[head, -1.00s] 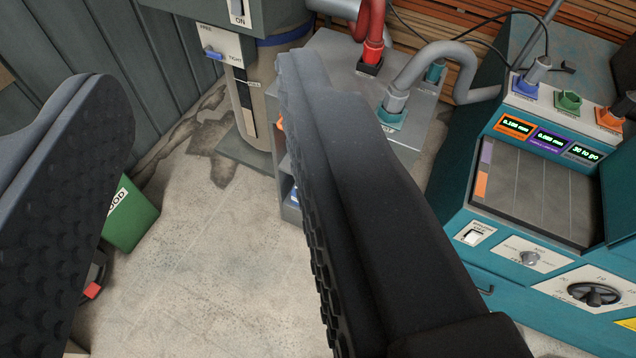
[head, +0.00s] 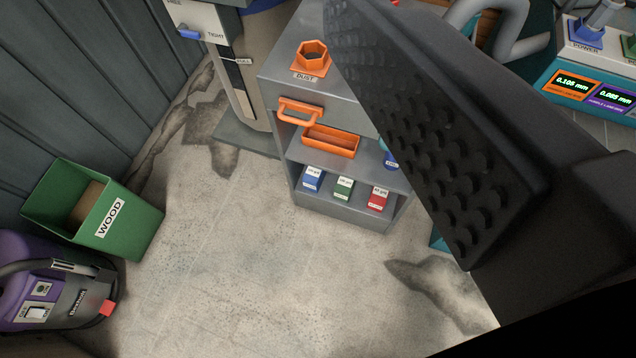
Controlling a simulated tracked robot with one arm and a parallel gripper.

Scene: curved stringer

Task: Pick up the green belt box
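The green belt box (head: 343,188) is a small box with a white label. It stands on the bottom shelf of a grey cabinet (head: 346,217), between a blue box (head: 312,178) and a red box (head: 378,198). Its front is in clear view. One black studded finger of my gripper (head: 430,130) shows at the right, in front of the cabinet's right part. The other finger is out of view. My gripper is open, with nothing against the visible pad, and is apart from the green box.
Above the boxes are an orange tray (head: 331,142), an orange handle (head: 299,111) and an orange dust port (head: 312,55). A green wood bin (head: 130,228) and a purple vacuum (head: 40,290) stand left. The concrete floor (head: 220,260) before the cabinet is clear.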

